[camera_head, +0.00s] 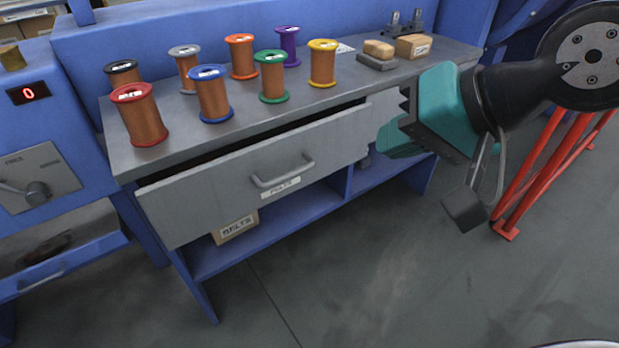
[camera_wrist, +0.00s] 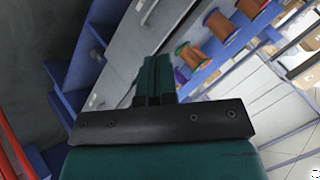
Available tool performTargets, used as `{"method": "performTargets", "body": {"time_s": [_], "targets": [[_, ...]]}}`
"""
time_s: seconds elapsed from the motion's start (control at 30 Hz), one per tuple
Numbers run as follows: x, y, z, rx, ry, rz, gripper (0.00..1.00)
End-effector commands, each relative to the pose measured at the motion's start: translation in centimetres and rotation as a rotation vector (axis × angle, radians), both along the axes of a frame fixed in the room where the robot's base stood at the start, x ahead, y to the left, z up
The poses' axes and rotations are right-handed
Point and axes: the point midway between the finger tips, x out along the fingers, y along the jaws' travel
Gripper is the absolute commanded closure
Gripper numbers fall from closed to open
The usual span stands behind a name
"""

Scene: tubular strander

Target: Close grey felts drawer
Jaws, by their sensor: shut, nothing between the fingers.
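The grey felts drawer (camera_head: 255,185) is part-way open under the grey bench top. A dark gap shows along its top edge. Its bar handle (camera_head: 283,172) is on the front, with a white label (camera_head: 281,188) just below. The drawer front (camera_wrist: 138,38) and handle (camera_wrist: 148,12) also show at the top of the wrist view. My teal gripper (camera_head: 392,138) is at the right end of the drawer, right of the handle and apart from it. Its fingers (camera_wrist: 154,78) are shut together and empty. Whether they touch the drawer's edge cannot be told.
Several copper wire spools (camera_head: 212,95) stand on the bench top (camera_head: 180,135). Tan blocks (camera_head: 380,50) sit at its back right. A cardboard box (camera_head: 235,227) is on the blue shelf (camera_head: 290,232) below the drawer. A red frame (camera_head: 540,165) stands at right. The floor in front is clear.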

Motion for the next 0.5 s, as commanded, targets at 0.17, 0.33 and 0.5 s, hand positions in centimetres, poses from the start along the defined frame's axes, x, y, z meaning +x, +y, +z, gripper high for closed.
{"method": "performTargets", "body": {"time_s": [0.17, 0.33, 0.5], "targets": [[3.3, 1.1, -7.4, 0.247, -0.054, -0.214, 1.0], [5.9, 1.6, -11.3, 0.516, -0.095, -0.376, 1.0], [7.4, 1.6, -13.8, 0.758, -0.119, -0.473, 1.0]]}}
